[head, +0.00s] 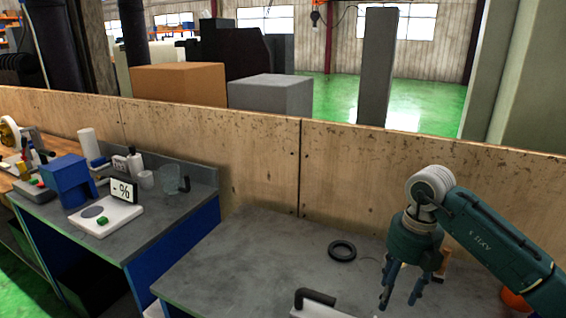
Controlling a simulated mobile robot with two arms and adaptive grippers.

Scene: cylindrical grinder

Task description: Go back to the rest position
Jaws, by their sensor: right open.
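My right gripper (401,291) is in the head view at the lower right. It points down above the grey table (262,248), with its fingers apart and nothing seen between them. My right arm reaches in from the right edge. My left gripper does not show. A black ring (342,250) lies flat on the table to the left of the right gripper, apart from it. A small tan object (442,270) is partly hidden behind the right gripper.
A white block with a black handle (315,303) is at the table's front edge. An orange round thing (514,300) is partly behind my arm. A wooden wall (380,180) runs behind. On the left bench stand a scale (106,215), a blue box (68,180) and a glass beaker (172,179).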

